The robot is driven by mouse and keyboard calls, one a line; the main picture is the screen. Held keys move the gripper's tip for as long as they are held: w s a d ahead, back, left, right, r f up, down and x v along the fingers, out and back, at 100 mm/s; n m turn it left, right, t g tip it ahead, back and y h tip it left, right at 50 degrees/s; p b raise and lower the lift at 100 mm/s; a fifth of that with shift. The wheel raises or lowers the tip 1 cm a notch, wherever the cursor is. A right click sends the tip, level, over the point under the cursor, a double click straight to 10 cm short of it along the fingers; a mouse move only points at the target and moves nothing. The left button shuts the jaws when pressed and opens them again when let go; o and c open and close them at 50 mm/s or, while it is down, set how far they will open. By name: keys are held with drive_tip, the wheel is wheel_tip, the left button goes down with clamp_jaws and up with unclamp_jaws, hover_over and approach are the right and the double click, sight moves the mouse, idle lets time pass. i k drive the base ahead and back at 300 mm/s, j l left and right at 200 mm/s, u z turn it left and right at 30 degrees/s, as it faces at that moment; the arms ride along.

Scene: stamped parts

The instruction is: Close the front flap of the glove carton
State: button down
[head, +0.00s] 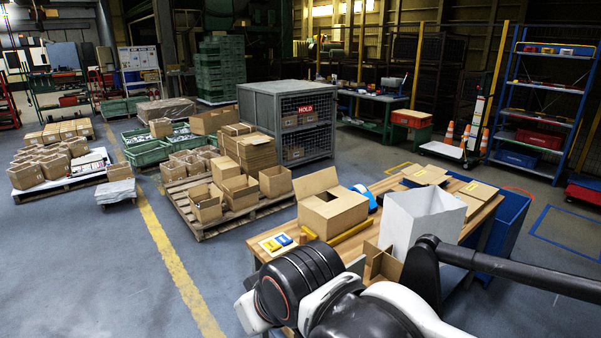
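A brown cardboard carton (336,213), which I take to be the glove carton, stands upright on the wooden workbench (262,243) in the head view. One flap (316,182) stands raised at its far left edge. The rest of its top looks mostly covered, with a small dark patch; I cannot tell how the front flap lies. My arm crosses the bottom of the view in front of the bench, and its dark link runs out at the right edge. My gripper is not in view.
A tall grey-white open bin (414,222) stands right of the carton, close to my arm. Flat cardboard (427,174) lies at the bench's far end.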

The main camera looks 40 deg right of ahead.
sight(304, 187)
drive_tip(key=i+j+z, duration=0.35)
drive_tip(key=i+j, duration=0.65)
drive_tip(key=j, duration=0.1)
